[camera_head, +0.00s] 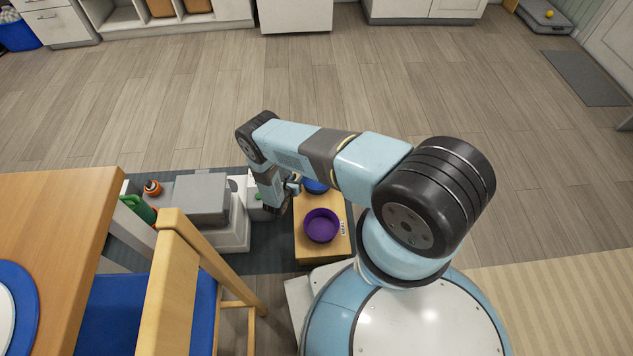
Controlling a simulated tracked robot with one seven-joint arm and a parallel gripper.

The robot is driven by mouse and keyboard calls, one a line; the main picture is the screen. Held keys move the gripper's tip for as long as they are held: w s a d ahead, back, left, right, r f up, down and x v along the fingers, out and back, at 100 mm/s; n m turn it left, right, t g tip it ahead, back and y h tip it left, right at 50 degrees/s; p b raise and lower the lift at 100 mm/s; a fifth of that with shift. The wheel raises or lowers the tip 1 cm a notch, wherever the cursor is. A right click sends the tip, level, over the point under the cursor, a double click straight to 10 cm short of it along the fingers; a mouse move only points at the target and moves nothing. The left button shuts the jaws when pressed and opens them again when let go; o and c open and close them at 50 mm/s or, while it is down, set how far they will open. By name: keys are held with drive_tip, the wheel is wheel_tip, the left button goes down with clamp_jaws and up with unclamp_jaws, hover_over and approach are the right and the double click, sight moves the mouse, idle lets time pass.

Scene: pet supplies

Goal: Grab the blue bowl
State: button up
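The blue bowl (316,187) sits toward the far end of a low wooden stand, and my arm hides most of it. A purple bowl (321,226) sits nearer on the same wooden stand (310,254) and shows in full. My arm reaches over from the right and bends down at the left. My gripper (293,186) is at the left edge of the blue bowl, partly hidden by my own wrist. I cannot tell whether it touches the bowl, or whether its fingers are open or shut.
A grey and white box-like unit (202,200) stands left of the stand, with a green bottle (138,208) and an orange-and-black item (152,188). A wooden chair (172,285) and table (55,230) fill the lower left. The floor beyond is clear.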

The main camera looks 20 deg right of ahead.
drive_tip(key=shift+x, duration=2.65)
drive_tip(key=shift+f, duration=0.1)
clamp_jaws()
drive_tip(key=shift+s, duration=0.1)
